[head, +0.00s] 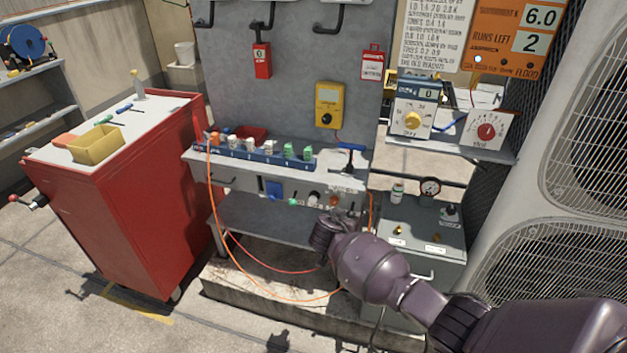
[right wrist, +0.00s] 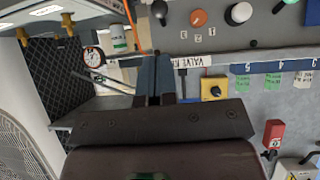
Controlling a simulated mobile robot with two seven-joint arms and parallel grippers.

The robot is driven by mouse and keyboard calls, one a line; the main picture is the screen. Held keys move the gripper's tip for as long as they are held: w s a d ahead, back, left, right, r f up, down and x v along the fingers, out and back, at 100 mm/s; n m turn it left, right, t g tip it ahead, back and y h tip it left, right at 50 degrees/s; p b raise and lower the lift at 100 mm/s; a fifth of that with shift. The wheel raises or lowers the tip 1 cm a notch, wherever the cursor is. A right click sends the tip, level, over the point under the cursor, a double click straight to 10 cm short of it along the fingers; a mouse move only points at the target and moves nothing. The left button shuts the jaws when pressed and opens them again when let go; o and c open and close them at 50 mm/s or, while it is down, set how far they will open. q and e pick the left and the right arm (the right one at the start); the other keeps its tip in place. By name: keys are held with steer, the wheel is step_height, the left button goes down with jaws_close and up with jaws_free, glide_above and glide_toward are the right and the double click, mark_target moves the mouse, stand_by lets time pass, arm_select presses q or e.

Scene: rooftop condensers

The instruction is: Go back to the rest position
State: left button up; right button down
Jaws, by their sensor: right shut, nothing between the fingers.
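My right arm reaches in from the lower right of the head view. Its gripper (head: 324,236) is in front of the lower panel of the grey workbench (head: 240,182), just below its row of knobs and sockets. In the right wrist view the two dark fingers (right wrist: 154,80) are together with nothing between them. The panel with a "VALVA" label (right wrist: 188,61) appears turned over behind them. Whether the fingertips touch the bench cannot be told. My left gripper is not in view.
A red tool cabinet (head: 130,215) with a yellow bin (head: 96,146) stands left. An orange cable (head: 228,253) loops below the bench. A grey cabinet (head: 425,237) and large condenser units (head: 560,170) stand right. The floor at the front left is mostly clear.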

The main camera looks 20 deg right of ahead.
steer(key=w+a+r+n+t+y, duration=0.3)
steer(key=a+r+n+y, duration=0.1)
steer(key=a+r+n, duration=0.25)
steer(key=s+a+n+t+y, duration=0.25)
steer(key=s+n+y, duration=0.2)
steer(key=s, duration=0.35)
steer(key=s+d+f+m+g, duration=0.1)
steer(key=s+d+f, duration=0.2)
steer(key=s, duration=0.7)
steer(key=s+d+f+m+g+h, duration=0.1)
steer(key=s+d+f, duration=0.2)
steer(key=s, duration=0.8)
steer(key=s+d+f+m+g+h, duration=0.1)
steer(key=s+d+f, duration=0.2)
steer(key=s, duration=0.8)
steer(key=shift+d, duration=0.35)
